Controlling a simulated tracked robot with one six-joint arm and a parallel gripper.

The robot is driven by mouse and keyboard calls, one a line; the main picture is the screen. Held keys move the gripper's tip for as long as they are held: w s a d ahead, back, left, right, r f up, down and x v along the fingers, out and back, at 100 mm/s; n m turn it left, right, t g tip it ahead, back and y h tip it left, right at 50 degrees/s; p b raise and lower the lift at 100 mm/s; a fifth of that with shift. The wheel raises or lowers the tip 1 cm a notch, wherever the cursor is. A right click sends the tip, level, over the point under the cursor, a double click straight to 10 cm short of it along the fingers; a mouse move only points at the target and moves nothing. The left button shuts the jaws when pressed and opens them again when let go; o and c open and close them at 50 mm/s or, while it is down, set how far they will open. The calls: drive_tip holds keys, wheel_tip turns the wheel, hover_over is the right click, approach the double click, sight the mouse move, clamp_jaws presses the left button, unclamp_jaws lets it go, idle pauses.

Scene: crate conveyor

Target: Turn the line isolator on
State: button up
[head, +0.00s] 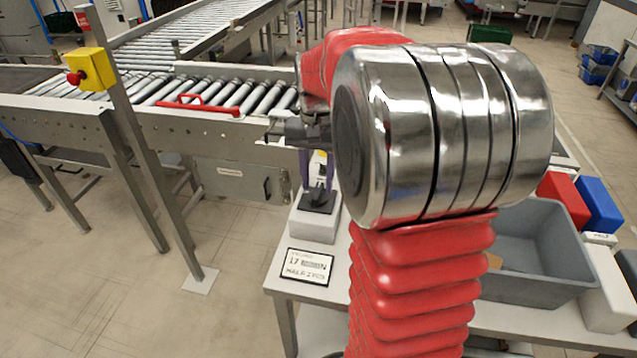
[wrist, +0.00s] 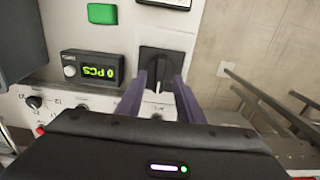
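A black rotary switch (wrist: 155,62) on a square black plate sits on a pale panel in the wrist view; it looks like the line isolator, but I cannot read a label. Its handle runs roughly up and down in that view. My gripper (wrist: 163,82) has two purple fingers, spread apart, with their tips on either side of the handle. I cannot tell whether they touch it. In the head view, my gripper (head: 315,160) points down above a black-topped switch (head: 318,201) on a pale box, and my arm hides part of this area.
A counter display (wrist: 92,66) reads 0 PCS upside down, near a green button (wrist: 102,13) and small knobs (wrist: 34,102). A yellow box with a red button (head: 90,70) stands by the roller conveyor (head: 230,92). A grey bin (head: 540,290) and a card (head: 307,266) are on the table.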

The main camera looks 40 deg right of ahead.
wheel_tip(320, 180, up, 12)
idle(0.5)
idle(0.6)
drive_tip(key=n+t, duration=0.1)
drive_tip(key=n, duration=0.2)
approach(316, 190)
drive_tip(key=s+a, duration=0.2)
drive_tip(key=a, duration=0.2)
drive_tip(key=s+a+f+n+t, duration=0.2)
drive_tip(key=s+a+n+t, duration=0.2)
drive_tip(key=s+a, duration=0.8)
drive_tip(key=a+n, duration=0.2)
drive_tip(key=a, duration=0.2)
drive_tip(key=shift+s+n+t, duration=0.3)
drive_tip(key=shift+a+f, duration=0.1)
